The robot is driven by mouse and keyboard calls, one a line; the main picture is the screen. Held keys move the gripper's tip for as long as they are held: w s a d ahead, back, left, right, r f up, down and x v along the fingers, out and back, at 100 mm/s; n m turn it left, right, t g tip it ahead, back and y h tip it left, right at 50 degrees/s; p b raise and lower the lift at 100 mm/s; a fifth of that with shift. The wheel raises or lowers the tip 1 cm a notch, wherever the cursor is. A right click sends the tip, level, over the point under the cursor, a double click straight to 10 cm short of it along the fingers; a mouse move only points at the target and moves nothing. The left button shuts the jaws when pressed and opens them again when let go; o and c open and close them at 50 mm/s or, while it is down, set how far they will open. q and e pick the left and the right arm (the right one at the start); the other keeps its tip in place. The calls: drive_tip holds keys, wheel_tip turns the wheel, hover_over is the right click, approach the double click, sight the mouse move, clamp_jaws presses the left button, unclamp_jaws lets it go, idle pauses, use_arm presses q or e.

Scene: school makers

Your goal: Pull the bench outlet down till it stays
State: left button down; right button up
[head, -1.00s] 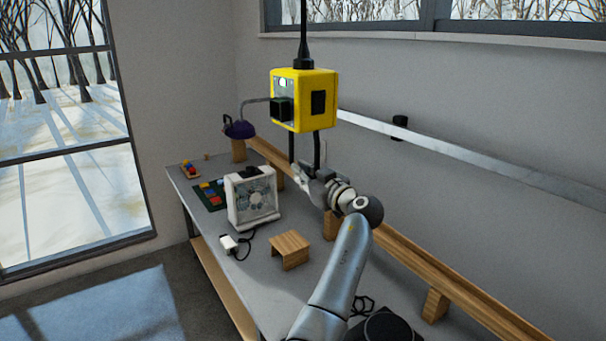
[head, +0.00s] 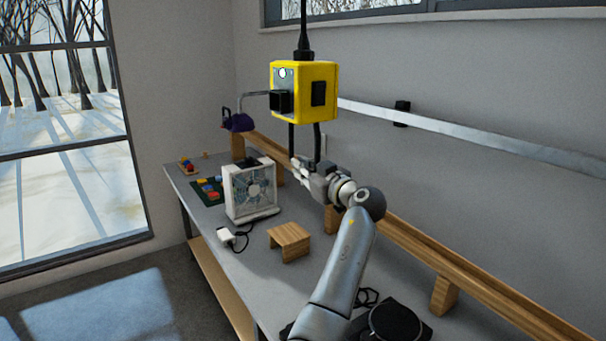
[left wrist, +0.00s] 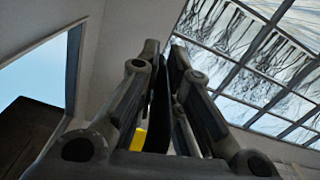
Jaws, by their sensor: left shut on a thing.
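The bench outlet (head: 304,90) is a yellow box hanging from a black cord (head: 303,32) above the bench. Its face has a black plug and a small white light. Two black bars of a pull handle (head: 317,140) come down from its underside. My left gripper (head: 304,166) is at the lower end of this handle, below the box, and is shut on it. In the left wrist view the fingers (left wrist: 163,50) close around a dark strip, and a sliver of the yellow outlet (left wrist: 139,139) shows between them. My right gripper is not in view.
The grey bench (head: 235,290) runs below, with a white box fan (head: 250,190), a small wooden stand (head: 289,242), a white adapter (head: 226,236) and a purple lamp (head: 240,122). A wooden rail (head: 400,253) and a metal wall strip (head: 470,132) run along the wall.

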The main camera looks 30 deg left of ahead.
use_arm(q)
drive_tip(key=shift+f, duration=0.15)
drive_tip(key=c, duration=1.6)
unclamp_jaws()
drive_tip(key=shift+o, duration=0.6)
drive_tip(key=shift+s+d+f, duration=0.15)
drive_tip(key=shift+d+f, duration=0.05)
drive_tip(key=shift+d, duration=0.2)
drive_tip(key=v, duration=1.1)
drive_tip(key=shift+d+r, duration=0.15)
drive_tip(key=shift+r, duration=0.2)
drive_tip(key=shift+f, duration=0.1)
